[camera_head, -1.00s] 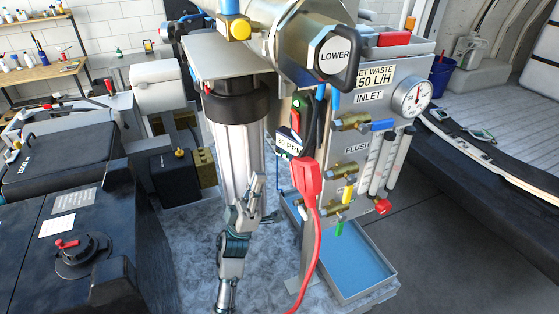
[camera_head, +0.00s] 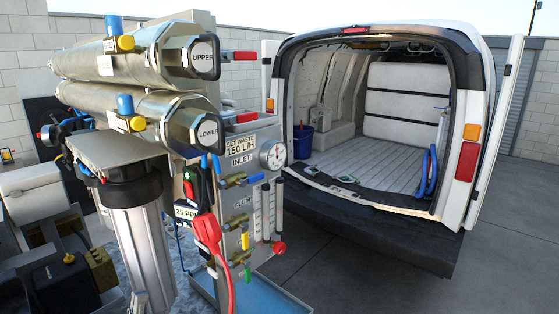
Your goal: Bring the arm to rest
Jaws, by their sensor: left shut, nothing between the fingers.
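My right gripper is not in view. The membrane unit has two steel tubes, the upper tube (camera_head: 130,62) and the lower tube (camera_head: 140,110), with end caps marked UPPER and LOWER. Both lie in place above its panel (camera_head: 240,185).
The panel carries a gauge (camera_head: 273,154), valves and a red plug (camera_head: 207,230) with a hanging cable. A blue tray (camera_head: 262,297) lies below. An open van (camera_head: 370,205) stands behind at the right, holding a blue bucket (camera_head: 303,141). The paved ground at right is clear.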

